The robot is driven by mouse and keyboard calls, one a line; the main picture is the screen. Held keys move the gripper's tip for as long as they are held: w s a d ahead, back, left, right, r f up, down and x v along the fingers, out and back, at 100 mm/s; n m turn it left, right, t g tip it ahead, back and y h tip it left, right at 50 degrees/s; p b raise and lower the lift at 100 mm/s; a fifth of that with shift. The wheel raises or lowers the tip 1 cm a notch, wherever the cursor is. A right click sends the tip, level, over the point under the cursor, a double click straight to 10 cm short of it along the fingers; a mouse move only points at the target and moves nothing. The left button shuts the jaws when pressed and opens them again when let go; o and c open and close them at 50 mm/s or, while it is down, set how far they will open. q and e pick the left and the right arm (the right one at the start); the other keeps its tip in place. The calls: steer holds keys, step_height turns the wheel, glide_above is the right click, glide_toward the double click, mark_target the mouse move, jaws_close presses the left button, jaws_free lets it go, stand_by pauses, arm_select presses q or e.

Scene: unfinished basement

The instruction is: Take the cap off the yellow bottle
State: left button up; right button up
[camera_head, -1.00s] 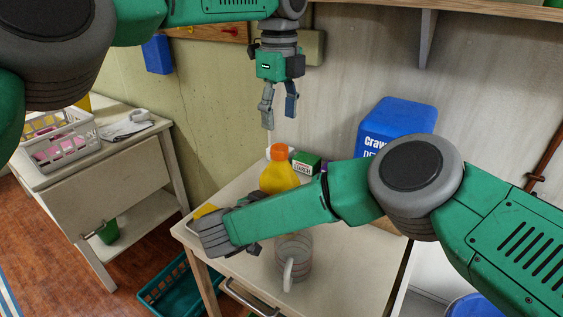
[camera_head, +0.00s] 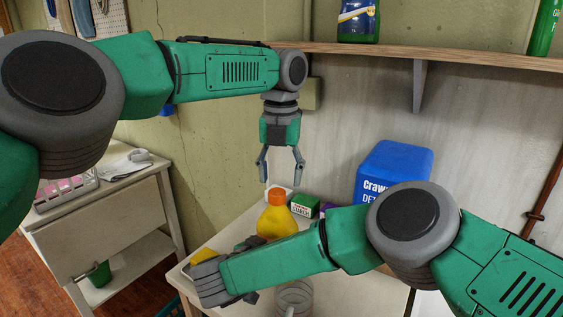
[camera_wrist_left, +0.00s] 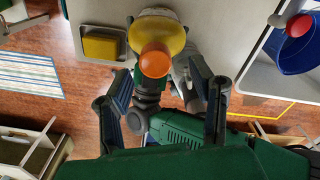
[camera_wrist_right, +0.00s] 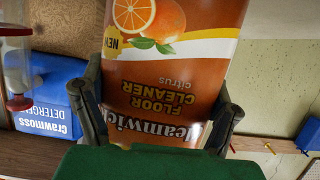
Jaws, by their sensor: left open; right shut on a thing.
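The yellow bottle (camera_head: 276,224) stands upright on the small table, with its orange cap (camera_head: 277,197) on. My left gripper (camera_head: 281,174) is open and empty, pointing down just above the cap, its fingers apart to either side. In the left wrist view, the cap (camera_wrist_left: 155,60) shows from above between the open fingers, over the yellow body. My right gripper (camera_wrist_right: 160,105) is shut on the bottle's body, a finger at each side of its orange-brown citrus floor cleaner label (camera_wrist_right: 165,80). In the head view, my right forearm hides the bottle's lower part.
A blue detergent container (camera_head: 392,172) and a small green box (camera_head: 304,205) stand behind the bottle. A clear mug (camera_head: 294,297) stands near the front, partly cut off. A yellow item (camera_head: 204,256) lies at the table's left. A wooden shelf (camera_head: 430,55) runs above.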

mark_target(280, 191)
arm_select(q)
steer(key=shift+f, duration=2.3)
